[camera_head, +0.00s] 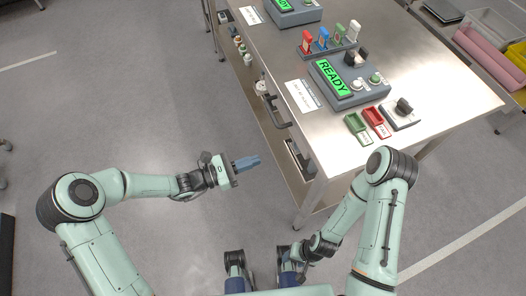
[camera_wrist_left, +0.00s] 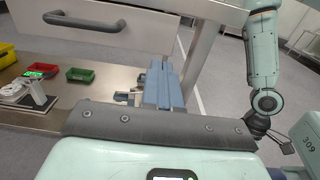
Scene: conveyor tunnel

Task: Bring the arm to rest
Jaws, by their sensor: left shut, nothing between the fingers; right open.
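My left gripper (camera_head: 246,163) is shut and empty. It hangs over open floor to the left of the steel table (camera_head: 440,90), apart from it. Its blue-grey fingers show together in the left wrist view (camera_wrist_left: 160,88), with nothing between them. My right arm bends down from an elbow at the table's near edge. My right gripper (camera_head: 288,262) is low in the head view, near the bottom edge, open and partly hidden by my own parts. I see nothing held in it.
The table carries a control box with a green READY display (camera_head: 331,77), a green tray (camera_head: 357,124) and a red tray (camera_head: 376,120). A drawer handle (camera_head: 272,112) sticks out from the table's left side. Grey floor (camera_head: 150,110) is clear around my left arm.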

